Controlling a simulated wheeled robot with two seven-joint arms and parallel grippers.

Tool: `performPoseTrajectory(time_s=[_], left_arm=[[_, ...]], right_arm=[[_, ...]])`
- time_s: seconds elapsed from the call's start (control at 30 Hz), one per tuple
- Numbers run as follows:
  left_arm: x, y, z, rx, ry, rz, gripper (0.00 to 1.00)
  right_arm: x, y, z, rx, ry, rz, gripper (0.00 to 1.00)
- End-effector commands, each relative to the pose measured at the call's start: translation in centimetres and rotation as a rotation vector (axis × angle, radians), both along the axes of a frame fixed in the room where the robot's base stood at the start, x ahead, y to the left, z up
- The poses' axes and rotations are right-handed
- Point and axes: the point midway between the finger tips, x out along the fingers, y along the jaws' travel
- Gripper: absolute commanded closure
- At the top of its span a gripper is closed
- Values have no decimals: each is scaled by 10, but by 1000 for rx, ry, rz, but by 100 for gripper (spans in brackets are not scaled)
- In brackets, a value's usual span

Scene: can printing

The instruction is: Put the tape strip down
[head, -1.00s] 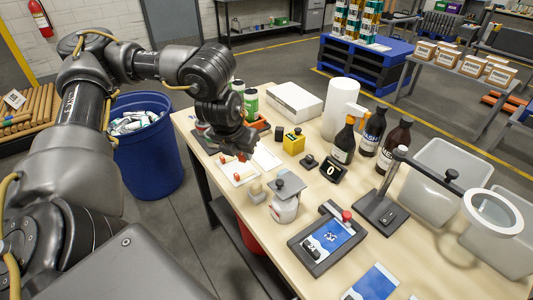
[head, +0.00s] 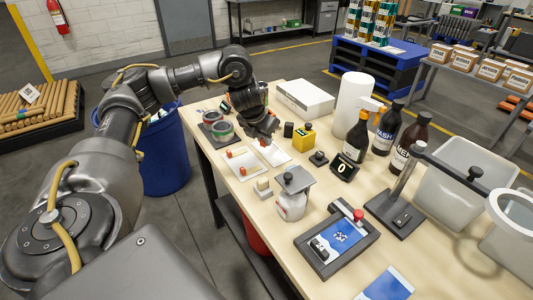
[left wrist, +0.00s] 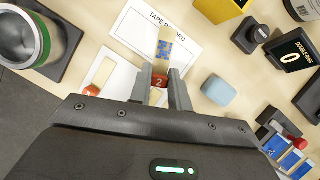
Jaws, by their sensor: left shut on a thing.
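My left gripper (head: 262,141) is shut on a tape strip (left wrist: 165,47), which has a blue print and a red tab marked 2. In the left wrist view the left gripper (left wrist: 160,92) has a finger on each side of the tab. The strip overlaps the white TAPE RECORD card (left wrist: 140,35); I cannot tell whether it touches it. That card (head: 273,154) lies on the table under the gripper in the head view. Another strip with a red tab (left wrist: 92,90) lies on a second white card (head: 242,176) to the left. My right gripper is not in view.
A pale blue block (left wrist: 218,90) lies right of the held strip. A white jar with a grey top (head: 292,204), a yellow box (head: 303,137) and a small display reading 0 (head: 344,167) stand nearby.

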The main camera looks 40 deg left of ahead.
Motion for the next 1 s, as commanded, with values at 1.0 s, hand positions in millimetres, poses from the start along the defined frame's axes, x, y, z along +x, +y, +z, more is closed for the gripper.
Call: performPoseTrajectory(time_s=[1.0], left_arm=[[23,8,-59,0,-1,-1,100]], right_arm=[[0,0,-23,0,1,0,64]])
